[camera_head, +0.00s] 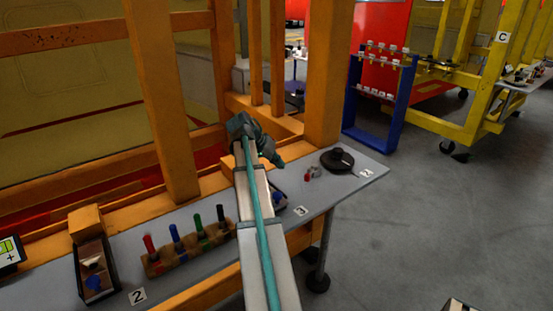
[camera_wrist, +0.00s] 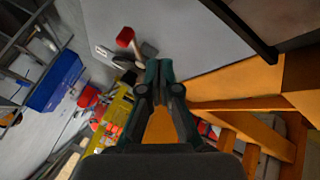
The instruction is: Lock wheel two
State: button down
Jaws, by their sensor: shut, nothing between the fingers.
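A dark caster wheel (camera_head: 318,281) stands under the near right leg of the grey workbench (camera_head: 346,190) in the head view. More dark casters (camera_head: 459,151) are under the yellow cart at the back right. No wheel carries a readable number, so I cannot tell which is wheel two. My gripper (camera_head: 278,160) is above the bench near the orange post in the head view. In the wrist view my gripper (camera_wrist: 159,66) has its fingertips together with nothing between them. No wheel is clearly visible near its fingertips.
A rack of coloured-handled tools (camera_head: 190,242) and a bin (camera_head: 93,268) stand on the bench. Orange posts (camera_head: 327,80) rise behind. Floor (camera_head: 430,220) to the right is open.

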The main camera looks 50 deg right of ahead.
jog(key=p+x, duration=0.1)
jog(key=x, duration=0.4)
jog(key=shift+s+d, duration=0.1)
jog(key=s, duration=0.1)
jog(key=s+d+p, duration=0.1)
jog(key=s, duration=0.1)
jog(key=shift+d+f, duration=0.1)
jog(key=shift+f, duration=0.1)
jog(key=shift+s+d+f, duration=0.1)
jog(key=shift+s+d, duration=0.1)
jog(key=shift+s, duration=0.25)
jog(key=shift+s, duration=0.1)
